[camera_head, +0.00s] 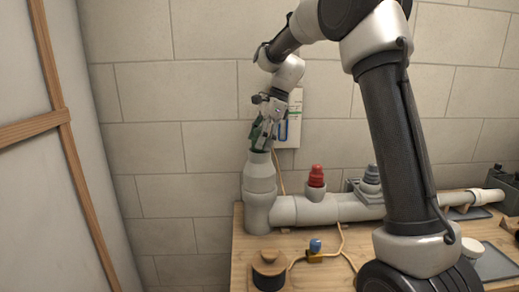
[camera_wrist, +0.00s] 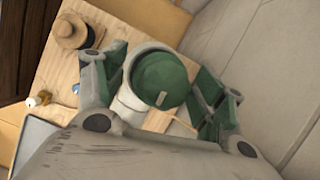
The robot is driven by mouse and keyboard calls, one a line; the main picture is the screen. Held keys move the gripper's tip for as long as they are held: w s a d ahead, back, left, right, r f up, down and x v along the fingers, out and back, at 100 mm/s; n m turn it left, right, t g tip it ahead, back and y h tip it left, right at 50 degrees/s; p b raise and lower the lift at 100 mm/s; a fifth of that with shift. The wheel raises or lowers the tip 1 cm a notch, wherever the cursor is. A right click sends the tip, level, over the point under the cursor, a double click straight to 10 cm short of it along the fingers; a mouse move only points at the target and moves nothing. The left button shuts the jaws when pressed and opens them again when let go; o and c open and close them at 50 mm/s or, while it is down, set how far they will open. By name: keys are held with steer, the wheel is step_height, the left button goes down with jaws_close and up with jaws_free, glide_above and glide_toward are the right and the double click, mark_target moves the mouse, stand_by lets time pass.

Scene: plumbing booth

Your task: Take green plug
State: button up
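The green plug (camera_wrist: 160,78) sits in the open top of the upright grey pipe (camera_head: 259,185). In the wrist view it is a round green cap with a small pale mark, and the pale pipe rim shows around it. My gripper (camera_head: 262,131) is just above the pipe top, pointing down. Its two green-padded fingers (camera_wrist: 160,85) stand on either side of the plug. Gaps appear between pads and plug, so the gripper looks open and empty. In the head view the fingers mostly hide the plug.
A red plug (camera_head: 316,177) and a grey stepped plug (camera_head: 371,176) stand on the horizontal pipe (camera_head: 325,209). A blue-topped valve (camera_head: 315,246) and a brown-and-black round object (camera_head: 268,268) are on the wooden table (camera_head: 322,274). A white wall box (camera_head: 290,118) is behind my gripper.

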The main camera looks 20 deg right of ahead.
steer(key=c, duration=1.2)
